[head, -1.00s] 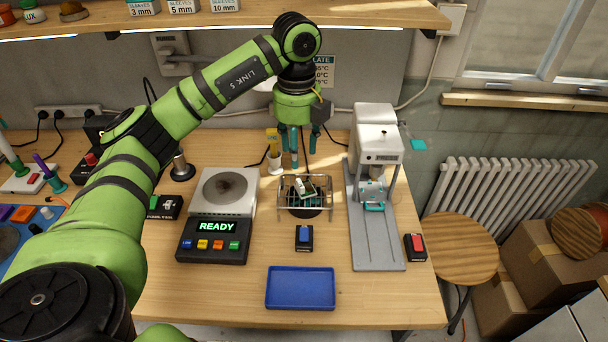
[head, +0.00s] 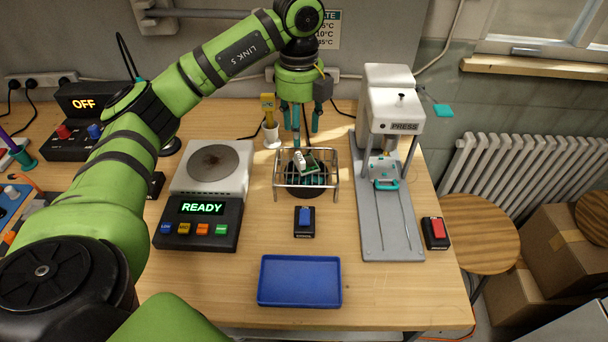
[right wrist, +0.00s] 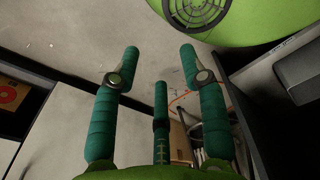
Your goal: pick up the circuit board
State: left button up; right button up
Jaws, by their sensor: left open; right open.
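The circuit board (head: 308,165) is a small green board with pale parts on it. It sits tilted in a wire-frame holder (head: 335,188) in the middle of the bench. My left gripper (head: 304,135) points down with its teal fingers spread, just behind and above the holder; it is open and I see nothing in it. The gap between its fingers and the board cannot be judged exactly. In the right wrist view, my right gripper (right wrist: 159,65) is open and empty, with floor beyond its fingers.
A hot plate (head: 213,165) reading READY stands left of the holder. A press (head: 390,215) stands to its right, beside a red button (head: 435,233). A blue button (head: 305,221) and an empty blue tray (head: 300,280) lie in front. The bench front right is clear.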

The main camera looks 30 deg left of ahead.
aim_at(297, 156)
pick_arm(q)
jog(key=shift+w+a+f, duration=0.15)
jog(key=shift+w+f, duration=0.05)
jog(key=shift+f, duration=0.4)
jog(key=shift+s+f+p, duration=0.1)
jog(key=shift+f+p, duration=0.4)
jog(key=shift+f, duration=0.1)
jog(key=shift+s+f, duration=0.15)
jog(key=shift+f, duration=0.2)
jog(key=f+p, duration=0.1)
jog(key=f, duration=0.1)
jog(key=f+p, duration=0.1)
jog(key=shift+a+f, duration=0.2)
jog(key=shift+f, duration=0.65)
pick_arm(e)
jog(key=shift+w+a+r, duration=0.35)
jog(key=shift+w+r, duration=0.05)
jog(key=shift+r, duration=0.25)
jog(key=shift+w+a+r, duration=0.35)
jog(key=shift+w+r, duration=0.05)
jog(key=shift+r, duration=0.2)
pick_arm(q)
grip_shut()
pick_arm(e)
jog(key=shift+d, duration=0.25)
